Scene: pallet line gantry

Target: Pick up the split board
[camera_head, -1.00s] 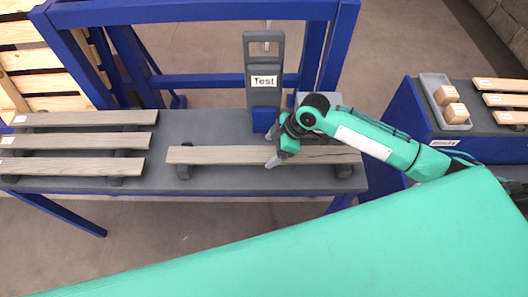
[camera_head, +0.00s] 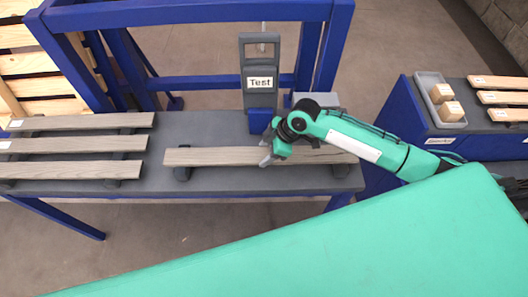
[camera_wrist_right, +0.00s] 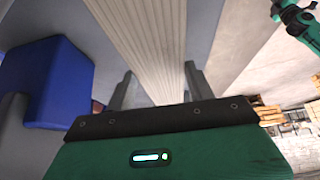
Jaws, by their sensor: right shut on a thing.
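A long grey-brown board (camera_head: 220,156) lies across two dark supports on the grey bench, in front of the "Test" stand. A dark line that could be the split shows on its right part in the earlier head view; I cannot make it out clearly now. My right gripper (camera_head: 267,157) is shut on this board near its middle, from above. In the right wrist view the board (camera_wrist_right: 150,45) runs between the two grey fingers (camera_wrist_right: 160,88). I cannot tell whether it is clear of the supports. My left gripper does not show.
The dark "Test" stand (camera_head: 260,95) with its blue block (camera_head: 261,121) stands close behind the gripper. Several similar boards (camera_head: 75,145) lie at the left. A blue gantry (camera_head: 190,12) spans the back. At the right, a grey tray (camera_head: 430,92) holds two wooden blocks beside lighter boards (camera_head: 505,97).

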